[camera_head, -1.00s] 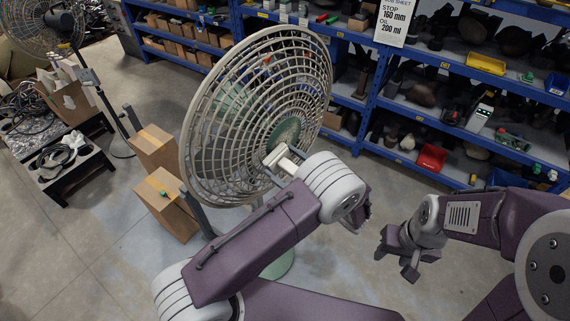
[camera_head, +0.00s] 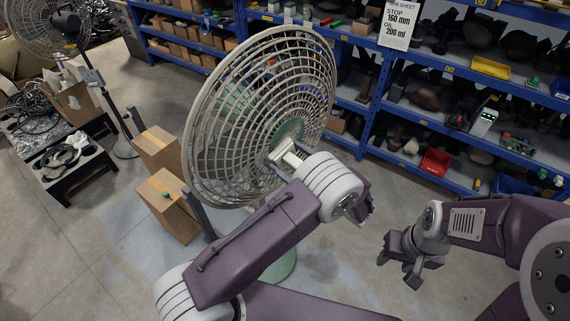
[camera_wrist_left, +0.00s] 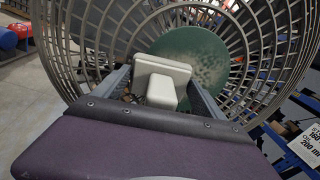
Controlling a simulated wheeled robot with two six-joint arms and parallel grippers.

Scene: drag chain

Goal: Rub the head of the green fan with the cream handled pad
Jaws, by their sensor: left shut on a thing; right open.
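The green fan stands upright, with a pale wire cage (camera_head: 207,103) and a round green hub (camera_head: 290,130) at its front. In the left wrist view the green hub (camera_wrist_left: 196,52) shows dark speckled marks on its right part. My left gripper (camera_head: 284,160) is shut on the cream handled pad (camera_wrist_left: 160,84). The pad is in front of the hub, its plate toward the fan; whether it touches the hub or cage cannot be told. In the head view the pad (camera_head: 291,154) is partly hidden by my left wrist. My right gripper (camera_head: 401,262) is open and empty, away to the right.
Blue shelving (camera_head: 373,105) with bins and parts stands behind the fan. Cardboard boxes (camera_head: 168,205) stand left of it. A black-legged table (camera_head: 75,172) and a second, dark fan (camera_head: 63,22) are farther left. Floor between my arms is clear.

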